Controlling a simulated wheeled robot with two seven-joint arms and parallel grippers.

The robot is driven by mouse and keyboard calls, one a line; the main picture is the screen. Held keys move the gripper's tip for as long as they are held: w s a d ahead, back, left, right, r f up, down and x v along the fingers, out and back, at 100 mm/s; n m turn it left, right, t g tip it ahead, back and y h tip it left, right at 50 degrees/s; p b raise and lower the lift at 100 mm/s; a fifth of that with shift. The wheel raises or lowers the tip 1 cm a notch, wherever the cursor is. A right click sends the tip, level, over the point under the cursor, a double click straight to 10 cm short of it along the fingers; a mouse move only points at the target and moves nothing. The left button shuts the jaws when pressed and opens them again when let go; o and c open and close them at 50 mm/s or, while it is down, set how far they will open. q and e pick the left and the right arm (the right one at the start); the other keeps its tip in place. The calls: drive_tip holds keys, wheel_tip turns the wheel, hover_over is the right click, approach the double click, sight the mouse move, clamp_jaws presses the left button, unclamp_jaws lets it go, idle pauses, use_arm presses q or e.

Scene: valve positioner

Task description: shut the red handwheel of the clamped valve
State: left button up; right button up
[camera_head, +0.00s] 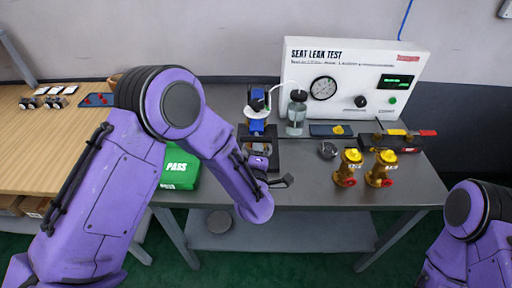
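My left arm reaches in from the left, and its gripper (284,181) is at the front edge of the grey bench. Only part of it shows past the wrist, so its opening is unclear. Just behind it is a dark clamp-like fixture (258,150) with a blue part (257,127); my arm covers some of it. I cannot make out a red handwheel on that fixture. Two brass valves with yellow tops, a left one (347,167) and a right one (380,167), stand upright on the bench with small red parts low down. My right arm is at the lower right; its gripper is out of view.
A white seat leak test box (350,75) with a gauge stands at the back, a clear jar (296,113) before it. A dark tray (396,146) with yellow and red-handled items lies right. A green PASS bin (178,168) is left. The bench front between gripper and valves is clear.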

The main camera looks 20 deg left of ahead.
use_arm(q)
drive_tip(key=m, duration=0.4)
drive_tip(key=shift+m, duration=0.4)
drive_tip(key=shift+m+p, duration=0.4)
drive_tip(key=shift+m, duration=1.8)
drive_tip(key=o, duration=1)
drive_tip(key=shift+o, duration=0.2)
